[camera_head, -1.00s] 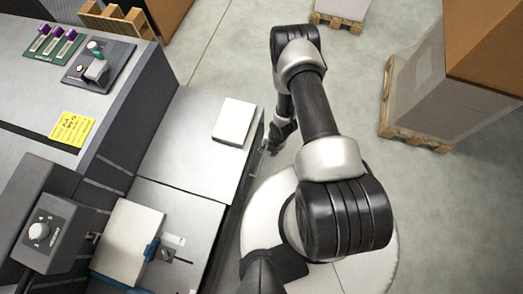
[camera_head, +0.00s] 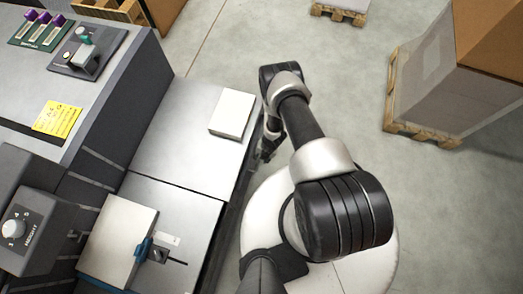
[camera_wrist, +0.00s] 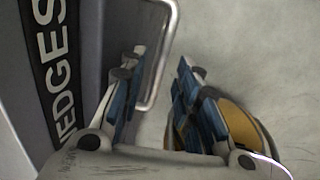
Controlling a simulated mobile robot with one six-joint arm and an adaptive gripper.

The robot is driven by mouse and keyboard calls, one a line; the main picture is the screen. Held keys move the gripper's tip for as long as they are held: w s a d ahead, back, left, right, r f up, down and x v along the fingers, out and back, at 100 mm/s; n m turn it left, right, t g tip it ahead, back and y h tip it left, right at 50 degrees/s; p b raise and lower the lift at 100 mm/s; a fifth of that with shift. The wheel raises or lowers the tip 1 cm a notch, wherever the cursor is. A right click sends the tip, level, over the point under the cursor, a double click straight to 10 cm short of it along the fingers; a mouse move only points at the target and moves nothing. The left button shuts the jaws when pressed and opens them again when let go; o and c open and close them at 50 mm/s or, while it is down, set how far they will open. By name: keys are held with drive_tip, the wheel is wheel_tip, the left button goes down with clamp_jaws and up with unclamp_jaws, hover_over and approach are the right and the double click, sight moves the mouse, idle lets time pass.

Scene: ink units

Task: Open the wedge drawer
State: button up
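The wedge drawer front (camera_wrist: 90,35) is at the left of the wrist view, with a dark label (camera_wrist: 52,70) whose visible letters read "EDGES". A metal bar handle (camera_wrist: 166,50) stands out from it. My gripper (camera_wrist: 162,62) is open, its blue-padded fingers apart. In the picture the handle bar lies between the two fingers, close to the left one; I cannot tell whether they touch. The drawer looks shut, but its edges are mostly hidden. In the head view my gripper (camera_head: 267,149) is beside the cabinet's right side, and the drawer front is hidden.
The grey machine top (camera_head: 188,145) holds a pale block (camera_head: 232,113) near its right edge. Another pale block (camera_head: 118,240) lies by a blue clip. A knob box (camera_head: 30,225) and a yellow note (camera_head: 57,119) are at left.

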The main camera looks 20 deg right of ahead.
drive_tip(key=shift+w+a+f, duration=0.1)
drive_tip(key=shift+f, duration=0.6)
drive_tip(key=shift+c, duration=0.4)
clamp_jaws()
